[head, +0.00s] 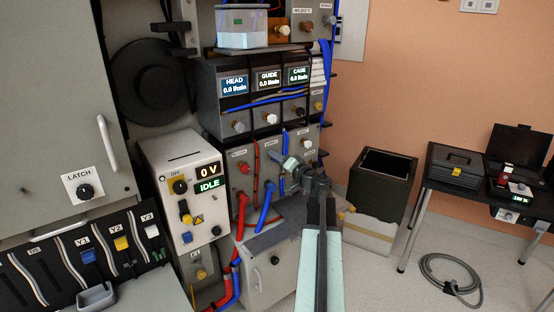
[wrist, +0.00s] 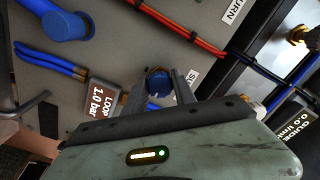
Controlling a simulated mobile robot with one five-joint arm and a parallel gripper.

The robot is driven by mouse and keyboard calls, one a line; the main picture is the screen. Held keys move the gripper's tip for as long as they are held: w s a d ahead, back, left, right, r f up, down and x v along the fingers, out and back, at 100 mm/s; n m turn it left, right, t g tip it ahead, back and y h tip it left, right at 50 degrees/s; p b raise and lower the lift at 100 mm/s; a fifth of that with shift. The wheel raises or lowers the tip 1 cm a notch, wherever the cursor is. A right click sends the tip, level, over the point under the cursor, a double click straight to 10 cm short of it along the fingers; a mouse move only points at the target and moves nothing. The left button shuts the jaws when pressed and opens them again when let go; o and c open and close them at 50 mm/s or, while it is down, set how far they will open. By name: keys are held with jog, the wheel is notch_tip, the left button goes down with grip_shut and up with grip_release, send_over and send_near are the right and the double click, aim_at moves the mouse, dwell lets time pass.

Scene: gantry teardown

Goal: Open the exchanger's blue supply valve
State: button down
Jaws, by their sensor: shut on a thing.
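In the wrist view a round blue valve knob (wrist: 157,82) sits on the grey exchanger panel (wrist: 110,60), beside a partly hidden white label starting "SU". My gripper (wrist: 160,90) is shut on this knob, with one finger on each side of it. In the head view my gripper (head: 285,172) reaches the front of the lower grey panel, right of a thick blue hose (head: 265,207). The knob is hidden behind the gripper there. I cannot tell how far the knob is turned.
A thick red hose (head: 242,212) hangs left of the blue one. A gauge display (wrist: 98,98) reads "LOOP 1.0 bar". Flow displays above, HEAD (head: 235,84), GUIDE (head: 268,79) and CAGE (head: 298,75), read 0.0 l/min. A dark open bin (head: 382,185) stands to the right.

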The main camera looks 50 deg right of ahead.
dwell(0.5)
jog(key=c, duration=1)
grip_release()
jog(key=s, duration=0.2)
jog(key=s+a, duration=0.1)
jog(key=s, duration=0.4)
jog(key=shift+s+a, duration=0.2)
jog(key=shift+s, duration=0.2)
jog(key=shift+f, duration=0.1)
